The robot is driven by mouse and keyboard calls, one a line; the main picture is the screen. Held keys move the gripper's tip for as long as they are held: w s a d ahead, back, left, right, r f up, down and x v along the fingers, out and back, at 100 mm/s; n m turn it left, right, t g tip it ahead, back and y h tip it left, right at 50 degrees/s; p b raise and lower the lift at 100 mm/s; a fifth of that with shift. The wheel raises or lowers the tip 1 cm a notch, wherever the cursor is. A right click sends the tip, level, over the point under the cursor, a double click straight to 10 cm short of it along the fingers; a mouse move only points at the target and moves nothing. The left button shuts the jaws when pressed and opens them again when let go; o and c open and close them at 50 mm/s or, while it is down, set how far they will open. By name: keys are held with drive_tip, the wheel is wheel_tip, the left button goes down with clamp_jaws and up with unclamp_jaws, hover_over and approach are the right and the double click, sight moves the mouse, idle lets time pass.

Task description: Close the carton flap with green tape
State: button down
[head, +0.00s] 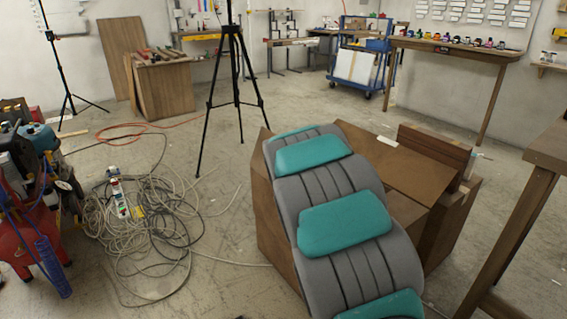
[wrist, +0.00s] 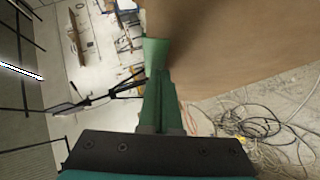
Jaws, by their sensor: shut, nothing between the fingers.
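The brown carton (head: 272,220) stands on the floor, partly hidden behind my grey and teal arm. A broad brown flap (head: 405,170) lies tilted across its top, and another brown panel (head: 435,148) stands at the right. In the wrist view a large brown cardboard face (wrist: 230,50) fills the upper right. My gripper (wrist: 160,78) is shut and empty, close beside the left edge of that face; I cannot tell whether it touches. A lighter green patch shows at its tip; I cannot tell whether this is tape or fingertip. The head view hides the gripper behind my arm.
A black tripod (head: 236,75) stands behind the carton. Tangled cables (head: 150,220) cover the floor at left, near a red machine (head: 25,220). A wooden table (head: 545,150) stands close at right. Open floor lies between tripod and back workbench (head: 455,50).

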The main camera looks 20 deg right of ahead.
drive_tip(key=w+d+f+m+g+y+b, duration=0.1)
drive_tip(key=d+f+m+g+y+b, duration=0.1)
drive_tip(key=d+f+y+b, duration=0.2)
drive_tip(key=w+d+f+m+g+y+b, duration=0.2)
drive_tip(key=d+f+m+y+b, duration=0.1)
drive_tip(key=d+f+b, duration=0.4)
drive_tip(key=shift+w+d+f+y, duration=0.3)
drive_tip(key=shift+d+f+y, duration=0.35)
drive_tip(key=shift+f, duration=0.4)
drive_tip(key=shift+f+b, duration=0.15)
drive_tip(key=shift+b, duration=0.15)
idle(0.3)
